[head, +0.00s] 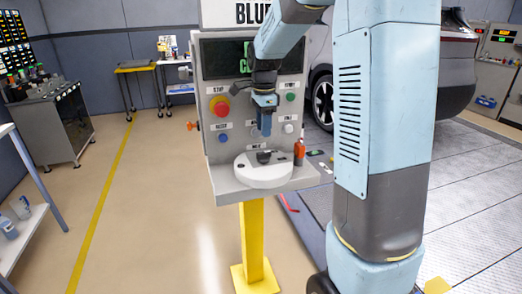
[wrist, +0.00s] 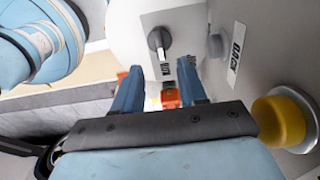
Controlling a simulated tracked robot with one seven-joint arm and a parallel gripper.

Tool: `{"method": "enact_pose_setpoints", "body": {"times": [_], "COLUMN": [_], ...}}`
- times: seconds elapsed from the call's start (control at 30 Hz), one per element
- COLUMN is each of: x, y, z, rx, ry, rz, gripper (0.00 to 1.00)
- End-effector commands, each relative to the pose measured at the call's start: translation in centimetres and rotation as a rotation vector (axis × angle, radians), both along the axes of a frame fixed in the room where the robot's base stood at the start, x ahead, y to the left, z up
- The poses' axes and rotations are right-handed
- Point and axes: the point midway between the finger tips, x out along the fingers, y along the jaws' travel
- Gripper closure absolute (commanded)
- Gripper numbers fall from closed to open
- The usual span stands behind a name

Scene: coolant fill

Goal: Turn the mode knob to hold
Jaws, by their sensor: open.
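The mode knob appears to be the small dark knob (head: 264,156) on the white rounded block (head: 263,176) at the front of the control console. In the wrist view a black and grey lever knob (wrist: 159,42) stands on a white surface, with a small label by its base. My gripper (head: 264,126) points down in front of the console face, above the dark knob and apart from it. In the wrist view its two blue fingers (wrist: 160,68) are spread, with nothing held. The knob lies beyond the fingertips. The lettering around it is too small to read.
The console face carries a red button (head: 219,106), a blue button (head: 223,138), a green button (head: 291,98) and a white button (head: 288,129). A yellow post (head: 256,240) supports the console. A car is behind.

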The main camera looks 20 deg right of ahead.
Motion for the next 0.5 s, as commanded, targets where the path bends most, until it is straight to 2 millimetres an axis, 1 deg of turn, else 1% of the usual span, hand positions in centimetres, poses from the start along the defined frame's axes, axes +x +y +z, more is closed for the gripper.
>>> {"method": "enact_pose_setpoints", "body": {"times": [0.03, 0.3, 0.5], "x": [-0.1, -0.1, 0.0], "y": [0.0, 0.0, 0.0], "z": [-1.0, -5.6, -7.8], "rx": [0.000, 0.000, 0.000], "ry": [0.003, 0.003, 0.001], "rz": [0.000, 0.001, 0.001], "gripper": [0.58, 0.58, 0.58]}}
